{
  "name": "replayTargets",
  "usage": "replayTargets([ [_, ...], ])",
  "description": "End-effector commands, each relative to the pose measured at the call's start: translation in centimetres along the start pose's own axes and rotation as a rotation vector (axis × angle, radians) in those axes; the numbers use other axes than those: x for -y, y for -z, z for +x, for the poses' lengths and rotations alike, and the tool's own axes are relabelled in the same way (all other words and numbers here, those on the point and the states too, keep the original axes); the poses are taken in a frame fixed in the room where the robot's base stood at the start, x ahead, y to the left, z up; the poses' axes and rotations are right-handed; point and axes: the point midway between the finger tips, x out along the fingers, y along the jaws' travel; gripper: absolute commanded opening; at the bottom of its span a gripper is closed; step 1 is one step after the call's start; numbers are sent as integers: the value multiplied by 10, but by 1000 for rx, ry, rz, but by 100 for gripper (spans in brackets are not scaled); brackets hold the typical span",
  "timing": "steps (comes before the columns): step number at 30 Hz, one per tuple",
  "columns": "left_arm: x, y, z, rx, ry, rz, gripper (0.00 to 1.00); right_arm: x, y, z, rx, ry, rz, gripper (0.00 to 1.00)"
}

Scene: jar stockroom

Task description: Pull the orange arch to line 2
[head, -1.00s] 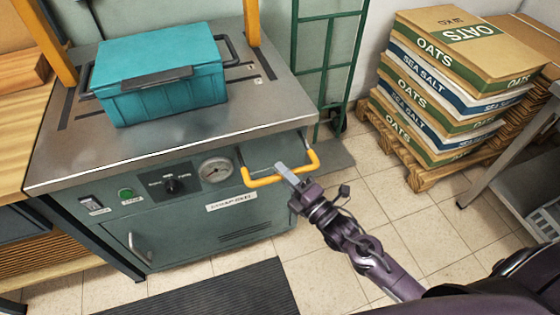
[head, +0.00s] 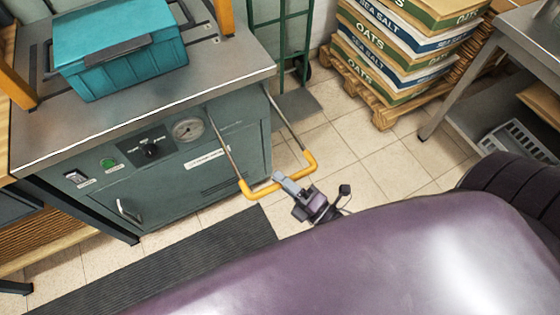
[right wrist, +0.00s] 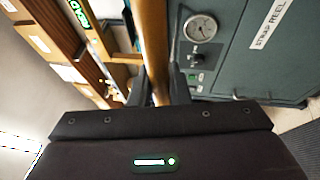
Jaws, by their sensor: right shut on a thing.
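The orange arch shows only as two posts, one left (head: 14,72) and one right (head: 224,14), rising from the steel top; its upper part is out of frame. A yellow-orange U-shaped pull handle (head: 256,191) stands out from the machine's front on two metal rods. My right gripper (head: 284,182) is shut on the handle's bar. In the right wrist view the bar (right wrist: 154,50) runs between my right fingers (right wrist: 162,88). Small marks (head: 211,34) lie beside the right slot; their numbers are too small to read. My left gripper is not in view.
A teal crate (head: 125,55) stands on the steel top (head: 225,75) between the posts. A green hand truck (head: 280,45) and a pallet (head: 385,112) of stacked sacks stand behind. A dark mat (head: 170,275) lies in front. A steel table (head: 515,45) is at right.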

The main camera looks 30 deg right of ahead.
Motion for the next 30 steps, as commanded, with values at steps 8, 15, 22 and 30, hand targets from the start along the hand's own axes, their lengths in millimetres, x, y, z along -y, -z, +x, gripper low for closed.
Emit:
replayTargets([
  [8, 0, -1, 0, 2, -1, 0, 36, 2, 2, -3, -3, 7, 4, 21],
  [15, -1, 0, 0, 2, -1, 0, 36, 2, 2, -2, -2, 5, 3, 38],
  [22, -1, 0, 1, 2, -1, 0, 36, 2, 1, -6, -1, 6, 3, 38],
  [30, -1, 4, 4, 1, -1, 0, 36, 3, 2, -49, -2, 10, 4, 38],
])
